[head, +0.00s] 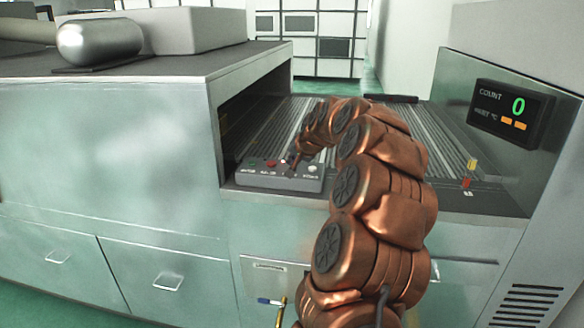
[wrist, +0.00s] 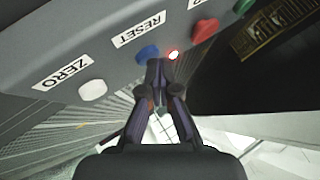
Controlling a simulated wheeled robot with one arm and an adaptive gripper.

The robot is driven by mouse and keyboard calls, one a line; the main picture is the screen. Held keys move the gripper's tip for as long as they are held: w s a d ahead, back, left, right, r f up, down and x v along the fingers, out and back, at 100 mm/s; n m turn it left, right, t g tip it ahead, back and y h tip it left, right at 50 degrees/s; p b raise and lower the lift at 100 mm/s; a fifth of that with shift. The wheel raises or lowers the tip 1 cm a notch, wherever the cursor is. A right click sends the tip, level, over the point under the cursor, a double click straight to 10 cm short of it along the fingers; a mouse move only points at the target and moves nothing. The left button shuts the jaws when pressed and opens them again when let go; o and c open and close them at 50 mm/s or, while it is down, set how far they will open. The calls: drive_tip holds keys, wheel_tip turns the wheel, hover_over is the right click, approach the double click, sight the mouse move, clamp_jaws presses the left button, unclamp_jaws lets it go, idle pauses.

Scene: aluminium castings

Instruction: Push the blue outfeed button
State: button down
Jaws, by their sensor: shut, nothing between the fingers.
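The control panel (head: 262,182) sits at the front end of the roller conveyor. In the wrist view the blue button (wrist: 148,53) is on the panel, beside a label reading RESET (wrist: 138,29). My gripper (wrist: 157,66) is shut and empty, its fingertips right at the near edge of the blue button. I cannot tell whether they touch it. In the head view my gripper (head: 291,171) is over the panel and the blue button cannot be made out there. A small lit red-white light (wrist: 173,54) is just right of the fingertips.
A red button (wrist: 205,28) and a green button (wrist: 243,6) are to the right on the panel. A white button (wrist: 93,90) labelled ZERO is to the left. A count display (head: 511,112) shows 0. A grey housing (head: 110,130) stands left of the conveyor.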

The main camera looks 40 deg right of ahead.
idle(0.6)
drive_tip(key=shift+r, duration=0.75)
drive_tip(key=shift+r+p, duration=0.3)
drive_tip(key=shift+r, duration=2.25)
